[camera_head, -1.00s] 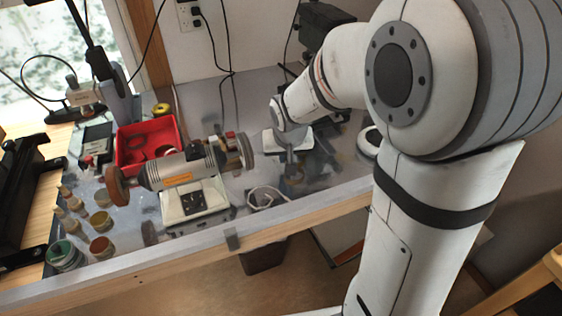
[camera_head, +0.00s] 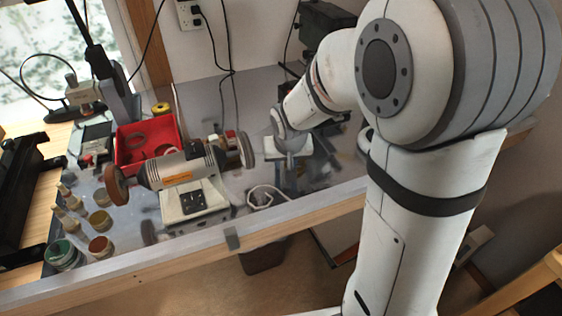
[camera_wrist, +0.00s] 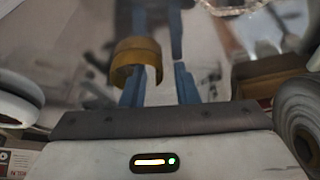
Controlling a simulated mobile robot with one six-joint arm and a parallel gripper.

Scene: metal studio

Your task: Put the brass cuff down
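The brass cuff (camera_wrist: 137,52), a short yellow-gold band, shows in the wrist view at the left blue finger of my gripper (camera_wrist: 160,65). The cuff overlaps that finger, which shows above it and below it. I cannot tell whether it surrounds the finger or only stands in front of it. The two fingers are apart, with a gap between the cuff and the right finger. I cannot tell whether the cuff touches the bench. In the head view my gripper (camera_head: 287,178) is small and blurred over the bench, and the cuff cannot be made out.
The grey workbench (camera_head: 325,190) holds a polishing motor (camera_head: 180,168) left of my gripper, a red tray (camera_head: 130,135) behind that, and several small jars at front left. A white coiled cable (camera_head: 265,195) lies near the front edge. Dark equipment (camera_head: 325,18) stands at the back.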

